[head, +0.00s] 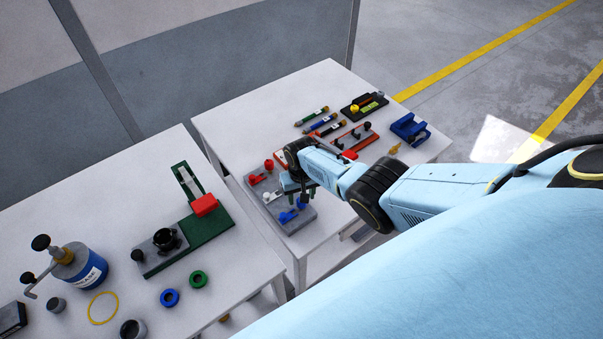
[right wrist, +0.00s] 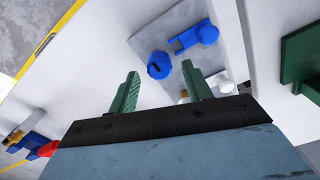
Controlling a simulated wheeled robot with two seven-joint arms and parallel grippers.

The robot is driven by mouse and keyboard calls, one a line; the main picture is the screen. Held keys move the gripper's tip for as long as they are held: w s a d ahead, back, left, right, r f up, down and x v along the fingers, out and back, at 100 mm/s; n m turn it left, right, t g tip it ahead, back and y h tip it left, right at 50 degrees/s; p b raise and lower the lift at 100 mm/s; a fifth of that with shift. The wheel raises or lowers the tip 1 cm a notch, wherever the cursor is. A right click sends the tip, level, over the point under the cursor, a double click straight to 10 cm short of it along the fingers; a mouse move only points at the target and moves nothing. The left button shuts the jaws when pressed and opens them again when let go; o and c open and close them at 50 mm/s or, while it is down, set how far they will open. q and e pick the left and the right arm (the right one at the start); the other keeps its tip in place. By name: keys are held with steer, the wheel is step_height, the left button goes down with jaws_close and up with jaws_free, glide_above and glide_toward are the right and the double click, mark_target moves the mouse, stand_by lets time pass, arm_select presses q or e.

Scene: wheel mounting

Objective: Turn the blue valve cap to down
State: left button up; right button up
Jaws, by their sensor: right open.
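The blue valve cap (right wrist: 159,66) is a round blue knob with a dark mark on its face. It stands at the edge of a grey board, beside a blue lever with a rounded end (right wrist: 205,34). In the head view the cap (head: 302,202) is partly behind my right gripper (head: 297,190). In the right wrist view my right gripper (right wrist: 160,72) is open, with its green fingers apart and the cap between the fingertip lines in the picture. I cannot tell whether they touch it. My left gripper is out of view.
The grey board (head: 263,183) also carries red and white parts. Behind it on the white table (head: 225,118) are screwdriver-like tools (head: 322,122), a black tray and a blue holder (head: 409,130). A second table (head: 80,205) on the left holds a green fixture (head: 210,228).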

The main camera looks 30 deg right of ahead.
step_height(320, 180, up, 3)
steer(key=shift+r+p, duration=0.1)
steer(key=shift+p, duration=0.6)
steer(key=shift+r, duration=0.25)
step_height(320, 180, up, 10)
steer(key=shift+f, duration=0.2)
